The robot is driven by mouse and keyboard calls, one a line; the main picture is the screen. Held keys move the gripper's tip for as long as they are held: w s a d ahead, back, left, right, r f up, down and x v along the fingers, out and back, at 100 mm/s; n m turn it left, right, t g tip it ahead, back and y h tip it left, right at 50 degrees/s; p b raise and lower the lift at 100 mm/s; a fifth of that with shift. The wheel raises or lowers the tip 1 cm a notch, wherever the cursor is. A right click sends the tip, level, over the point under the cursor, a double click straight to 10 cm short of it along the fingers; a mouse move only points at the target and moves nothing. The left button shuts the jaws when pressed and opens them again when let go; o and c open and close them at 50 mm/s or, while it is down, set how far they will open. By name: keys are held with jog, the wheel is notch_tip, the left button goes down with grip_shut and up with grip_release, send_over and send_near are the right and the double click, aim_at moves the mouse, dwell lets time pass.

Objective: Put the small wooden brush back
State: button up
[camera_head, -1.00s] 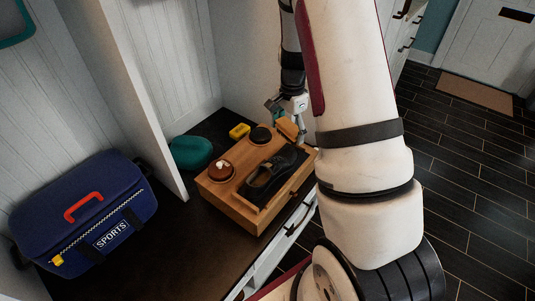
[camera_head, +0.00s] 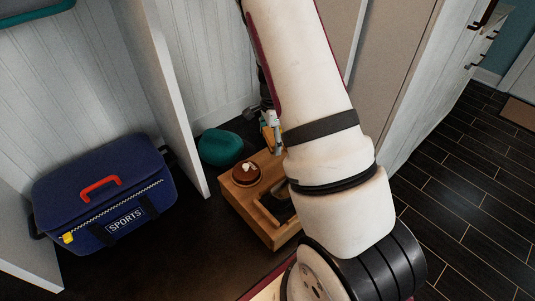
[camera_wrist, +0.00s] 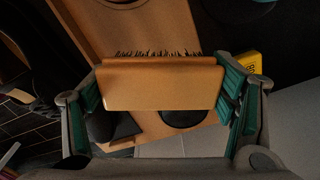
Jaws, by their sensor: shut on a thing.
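The small wooden brush (camera_wrist: 160,88), a tan block with dark bristles along its far edge, fills the middle of the wrist view. My gripper (camera_wrist: 160,80) is shut on it, with green finger pads at both ends. In the head view my gripper (camera_head: 271,122) is over the back of the wooden shoe-care box (camera_head: 240,206), mostly hidden by my arm. A round brown tin or brush with a pale top (camera_head: 246,173) sits at the box's left. The dark shoe (camera_head: 275,208) on the box is partly hidden by my arm.
A teal rounded object (camera_head: 219,147) stands behind the box by the wall. A yellow block (camera_wrist: 249,63) shows at the right of the wrist view. A blue sports bag (camera_head: 105,195) is at left, beyond a white divider (camera_head: 168,100).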

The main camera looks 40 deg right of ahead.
aim_at(272, 159)
jog(key=shift+d+f+b, duration=0.1)
jog(key=shift+f+b, duration=0.45)
jog(key=shift+f, duration=2.5)
jog(key=shift+f, duration=0.15)
jog(key=o, duration=1)
